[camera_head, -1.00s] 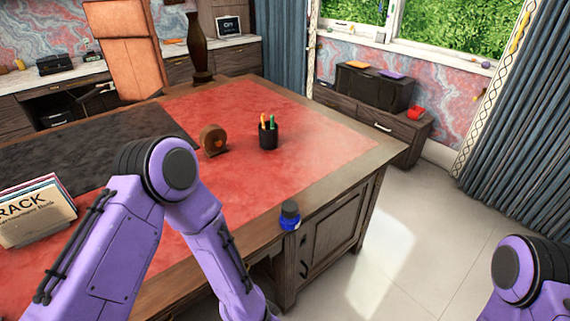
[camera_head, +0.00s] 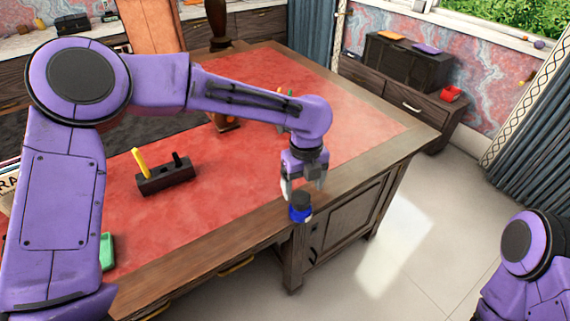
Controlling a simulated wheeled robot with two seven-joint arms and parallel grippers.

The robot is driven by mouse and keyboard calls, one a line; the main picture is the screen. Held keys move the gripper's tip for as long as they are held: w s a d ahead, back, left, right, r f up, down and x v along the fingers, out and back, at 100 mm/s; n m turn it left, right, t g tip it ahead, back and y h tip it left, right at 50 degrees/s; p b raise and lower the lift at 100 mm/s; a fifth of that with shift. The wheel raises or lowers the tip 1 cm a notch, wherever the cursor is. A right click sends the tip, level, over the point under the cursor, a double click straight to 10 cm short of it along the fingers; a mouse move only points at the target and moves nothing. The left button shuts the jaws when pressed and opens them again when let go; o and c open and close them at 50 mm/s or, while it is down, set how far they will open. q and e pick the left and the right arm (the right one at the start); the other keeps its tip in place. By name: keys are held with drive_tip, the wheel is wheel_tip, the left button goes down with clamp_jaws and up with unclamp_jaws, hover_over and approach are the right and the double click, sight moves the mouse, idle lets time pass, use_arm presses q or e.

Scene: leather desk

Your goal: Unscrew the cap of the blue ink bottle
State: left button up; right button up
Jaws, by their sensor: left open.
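My left gripper (camera_head: 302,191) points down directly above the bottle. Its fingers are open, one on each side at about cap height. I cannot tell whether they touch the cap. My right arm shows at the lower right, but its gripper is outside the view.
A dark pen stand (camera_head: 167,176) with a yellow piece is on the red desk top, left of the bottle. A green object (camera_head: 107,251) is partly hidden by my left arm. The pen cup is mostly hidden behind the arm. Floor lies beyond the desk edge.

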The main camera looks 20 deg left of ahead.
sight(301, 196)
use_arm(q)
wheel_tip(301, 196, down, 3)
drive_tip(key=shift+d+r, duration=0.1)
drive_tip(key=shift+s+a+f, duration=0.1)
drive_tip(key=shift+a+f, duration=0.25)
drive_tip(key=shift+f, duration=0.1)
drive_tip(key=shift+d, duration=0.15)
drive_tip(key=c, duration=1)
drive_tip(key=shift+c, duration=0.2)
